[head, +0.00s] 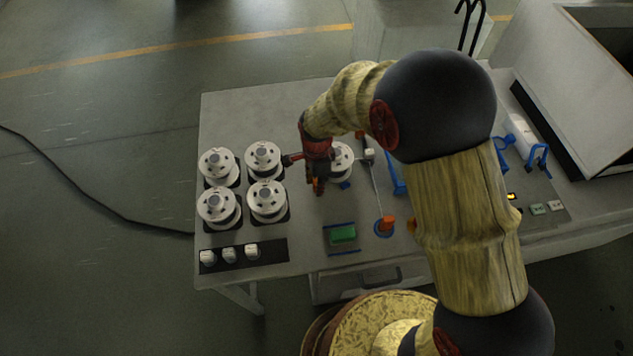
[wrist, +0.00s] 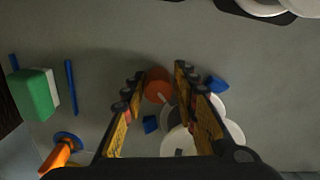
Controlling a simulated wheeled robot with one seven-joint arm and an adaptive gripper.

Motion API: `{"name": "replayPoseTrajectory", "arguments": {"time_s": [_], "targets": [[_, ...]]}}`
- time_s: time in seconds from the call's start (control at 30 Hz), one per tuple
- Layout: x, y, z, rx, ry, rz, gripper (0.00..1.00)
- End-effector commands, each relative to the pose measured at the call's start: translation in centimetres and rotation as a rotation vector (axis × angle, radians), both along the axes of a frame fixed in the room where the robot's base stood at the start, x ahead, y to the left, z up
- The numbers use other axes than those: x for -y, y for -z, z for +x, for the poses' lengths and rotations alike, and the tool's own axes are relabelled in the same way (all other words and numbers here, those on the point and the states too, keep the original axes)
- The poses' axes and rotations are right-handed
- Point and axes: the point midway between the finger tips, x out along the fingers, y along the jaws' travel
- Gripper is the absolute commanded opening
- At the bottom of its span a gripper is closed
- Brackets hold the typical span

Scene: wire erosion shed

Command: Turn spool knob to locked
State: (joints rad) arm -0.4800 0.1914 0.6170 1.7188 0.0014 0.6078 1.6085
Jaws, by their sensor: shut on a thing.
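The spool knob (wrist: 157,84) is a round orange-red knob with a pale pointer line, seen between my fingers in the wrist view. It sits beside a white spool (wrist: 232,133) with a dark hub, which shows in the head view (head: 343,157) partly behind my gripper. My gripper (head: 319,190) points down at the bench there and hides the knob in the head view. In the wrist view my gripper (wrist: 160,95) has a finger on each side of the knob and is shut on it. The knob's exact angle is hard to read.
Several white spools (head: 267,200) stand left of my gripper. A green block (head: 343,233) lies between blue strips, with an orange handle (head: 386,223) on a blue base to its right. A dark strip with white pieces (head: 229,255) lies front left. Small blue pieces (wrist: 216,84) flank the knob.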

Motion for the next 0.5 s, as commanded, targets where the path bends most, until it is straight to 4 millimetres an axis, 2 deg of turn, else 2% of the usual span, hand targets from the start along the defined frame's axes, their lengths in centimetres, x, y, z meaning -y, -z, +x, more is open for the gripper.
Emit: {"name": "replayPoseTrajectory", "arguments": {"time_s": [0.5], "targets": [[0.52, 0.12, -0.15, -0.007, 0.049, -0.007, 0.04]]}}
